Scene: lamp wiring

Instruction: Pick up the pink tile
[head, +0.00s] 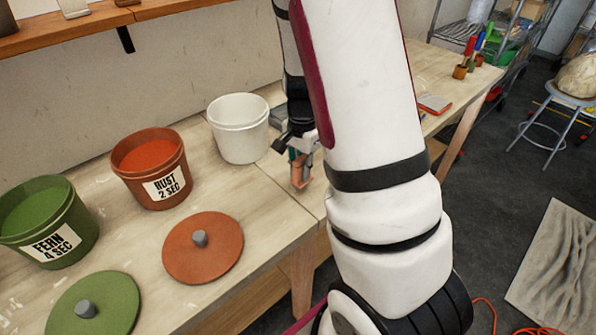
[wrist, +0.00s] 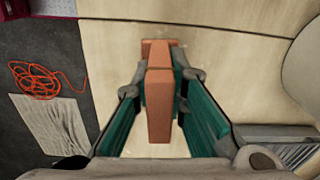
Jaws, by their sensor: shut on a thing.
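The pink tile, a salmon to terracotta block, shows in the wrist view (wrist: 159,108) between the two green-padded fingers of my gripper (wrist: 160,95). The fingers are shut on its sides. A wider piece of the same colour shows at its far end; I cannot tell whether it is part of the tile or a separate piece. In the head view my gripper (head: 298,155) points down over the table right of the white bucket, and the tile (head: 300,175) shows at its tips. I cannot tell whether the tile touches the table.
A white bucket (head: 240,138), a rust bucket (head: 133,174) and a green bucket (head: 68,237) stand on the table (head: 255,215). A rust lid (head: 220,255) and a green lid (head: 112,305) lie in front. Right of my arm lie a book (head: 434,104) and brushes.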

